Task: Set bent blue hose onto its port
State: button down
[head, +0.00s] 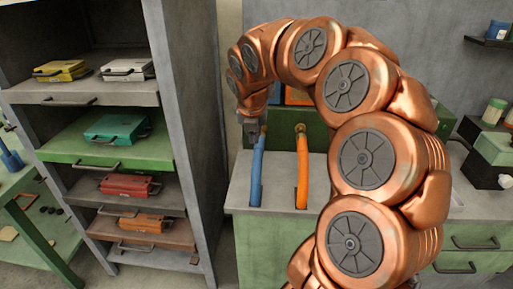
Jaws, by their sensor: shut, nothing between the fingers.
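The blue hose (257,172) rises from a slot in the grey counter, close to the green panel behind it. Its upper end reaches up beside my gripper (252,136) and is partly covered by it. My gripper points down, shut and empty, touching or very near the hose top. The port for the blue hose is mostly hidden behind my gripper and wrist, so I cannot tell whether the hose end sits on it.
An orange hose (302,172) stands just right of the blue one, its top at a brass fitting (301,129). A grey shelf unit (185,120) with coloured cases stands left. Black and green boxes (494,149) sit on the counter at right.

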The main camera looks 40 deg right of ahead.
aim_at(256, 151)
jog(key=x, duration=0.3)
jog(key=p+x, duration=0.1)
jog(key=x, duration=0.6)
jog(key=shift+w+d+r+p, duration=0.1)
jog(key=shift+w+d+p, duration=0.2)
jog(key=shift+w+p, duration=0.05)
jog(key=shift+w+d+p, duration=0.4)
jog(key=shift+w+d, duration=0.6)
jog(key=shift+w, duration=0.1)
